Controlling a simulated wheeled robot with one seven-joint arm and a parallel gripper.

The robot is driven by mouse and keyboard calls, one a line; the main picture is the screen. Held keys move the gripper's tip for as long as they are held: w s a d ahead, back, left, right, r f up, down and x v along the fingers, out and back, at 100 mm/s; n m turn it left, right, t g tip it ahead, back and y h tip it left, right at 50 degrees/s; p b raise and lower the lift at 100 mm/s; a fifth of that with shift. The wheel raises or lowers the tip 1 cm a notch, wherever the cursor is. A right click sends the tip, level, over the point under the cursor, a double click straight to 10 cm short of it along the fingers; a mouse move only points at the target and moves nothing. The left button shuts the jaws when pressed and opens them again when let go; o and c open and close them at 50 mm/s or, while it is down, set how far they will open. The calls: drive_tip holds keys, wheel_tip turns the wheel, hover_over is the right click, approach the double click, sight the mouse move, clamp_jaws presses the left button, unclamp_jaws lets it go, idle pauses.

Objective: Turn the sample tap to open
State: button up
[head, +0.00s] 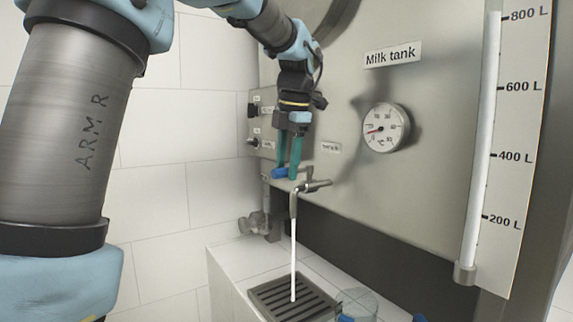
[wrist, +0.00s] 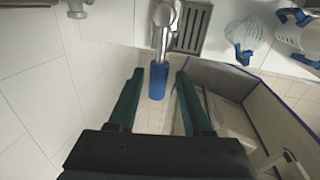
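The sample tap (head: 312,186) sticks out from the lower front of the milk tank, with a metal spout pointing down. A thin white stream (head: 293,255) runs from the spout to the drain grate (head: 262,291). The tap's blue lever grip (head: 279,173) shows beside my fingertips. In the wrist view the blue grip (wrist: 158,82) lies between my two green fingers, with a gap on each side. My gripper (head: 288,170) is open and holds nothing; its fingertips (wrist: 160,76) are level with the grip.
The milk tank (head: 440,165) carries a dial thermometer (head: 386,127) and a level gauge (head: 483,140). A small valve (head: 252,222) sits low at left. Clear vessels with blue parts (wrist: 247,38) stand right of the grate, including a jug (wrist: 298,35). White tiled walls close the left side.

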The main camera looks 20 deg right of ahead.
drive_tip(key=shift+o, duration=0.5)
wheel_tip(320, 180, up, 11)
drive_tip(key=s+b, duration=0.1)
drive_tip(key=s, duration=0.1)
drive_tip(key=shift+d+f, duration=0.2)
drive_tip(key=shift+d, duration=0.05)
idle(1.0)
